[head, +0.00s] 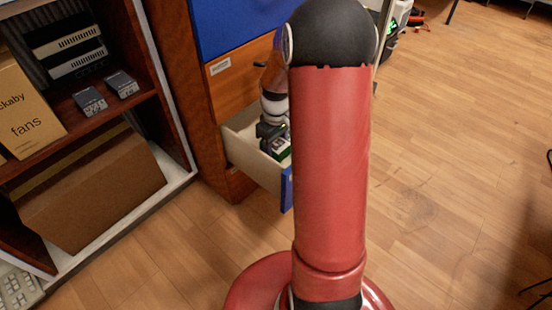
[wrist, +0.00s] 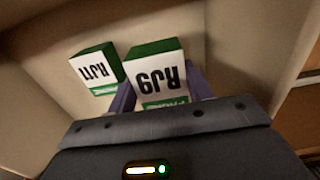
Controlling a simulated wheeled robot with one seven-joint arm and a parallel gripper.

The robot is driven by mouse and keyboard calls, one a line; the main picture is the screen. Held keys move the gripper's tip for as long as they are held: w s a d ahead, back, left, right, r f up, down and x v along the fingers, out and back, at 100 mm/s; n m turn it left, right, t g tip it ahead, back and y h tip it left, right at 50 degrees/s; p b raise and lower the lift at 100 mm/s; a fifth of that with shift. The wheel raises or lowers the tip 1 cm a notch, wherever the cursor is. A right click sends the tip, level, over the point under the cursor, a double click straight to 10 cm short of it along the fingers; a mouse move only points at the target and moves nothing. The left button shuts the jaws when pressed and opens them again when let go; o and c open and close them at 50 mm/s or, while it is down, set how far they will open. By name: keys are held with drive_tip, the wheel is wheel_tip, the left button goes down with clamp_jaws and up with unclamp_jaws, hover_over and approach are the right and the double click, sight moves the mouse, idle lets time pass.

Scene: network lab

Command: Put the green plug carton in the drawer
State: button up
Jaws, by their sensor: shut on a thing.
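In the head view my gripper (head: 268,132) reaches down into the open drawer (head: 238,135). A bit of green and white carton (head: 282,151) shows below the gripper; which carton it is, I cannot tell. I cannot tell whether the held carton touches the drawer floor. My arm hides the drawer's right part.
The drawer's blue front (head: 287,190) sticks out from the wooden cabinet (head: 236,85). At left a shelf unit holds a fans carton (head: 28,115), small dark boxes (head: 90,101), devices (head: 68,45) and a large brown box (head: 95,195). The wooden floor (head: 450,150) at right is mostly clear.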

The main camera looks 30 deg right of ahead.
drive_tip(key=shift+f+b, duration=0.5)
drive_tip(key=shift+f, duration=2.15)
drive_tip(key=shift+f, duration=0.2)
drive_tip(key=o, duration=1)
